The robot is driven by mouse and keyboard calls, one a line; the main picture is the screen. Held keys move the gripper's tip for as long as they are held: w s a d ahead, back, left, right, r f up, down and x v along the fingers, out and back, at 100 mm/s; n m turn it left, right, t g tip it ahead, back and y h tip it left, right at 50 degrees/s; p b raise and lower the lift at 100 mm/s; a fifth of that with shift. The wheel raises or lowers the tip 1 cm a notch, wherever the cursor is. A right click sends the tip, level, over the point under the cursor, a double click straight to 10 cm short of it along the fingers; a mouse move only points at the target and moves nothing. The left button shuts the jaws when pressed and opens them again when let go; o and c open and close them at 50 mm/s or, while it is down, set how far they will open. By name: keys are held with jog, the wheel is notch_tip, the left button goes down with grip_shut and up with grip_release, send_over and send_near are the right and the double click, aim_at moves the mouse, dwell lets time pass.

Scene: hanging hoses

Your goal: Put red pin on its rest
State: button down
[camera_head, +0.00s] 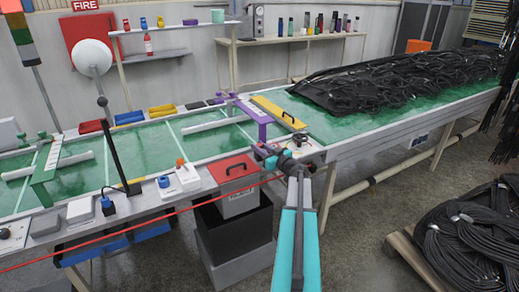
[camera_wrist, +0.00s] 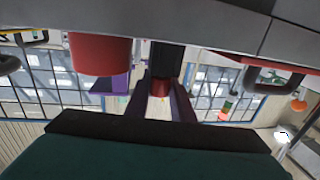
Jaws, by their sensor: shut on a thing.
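My gripper (camera_head: 266,155) is at the front edge of the green table, just right of the red-lidded box. In the wrist view its purple fingers (camera_wrist: 165,103) are shut on a small red piece, which I take to be the red pin (camera_wrist: 159,88). A dark block sits right against the piece at the top of the picture. My arm and gripper hide the pin in the head view. I cannot tell whether the pin touches a surface, nor which fixture is its rest.
A red lid (camera_head: 234,169) with a black handle tops the reject box. A large red cylinder (camera_wrist: 100,55) is close beside my fingers. Black hoses (camera_head: 400,85) cover the right table.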

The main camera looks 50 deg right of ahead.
jog(key=shift+f, duration=0.2)
jog(key=c, duration=1.5)
grip_release()
jog(key=shift+f, duration=0.1)
jog(key=shift+c, duration=0.2)
jog(key=shift+s+r, duration=0.15)
jog(key=shift+r, duration=0.2)
jog(key=s+a, duration=0.2)
jog(key=s, duration=0.9)
jog(key=shift+s, duration=0.3)
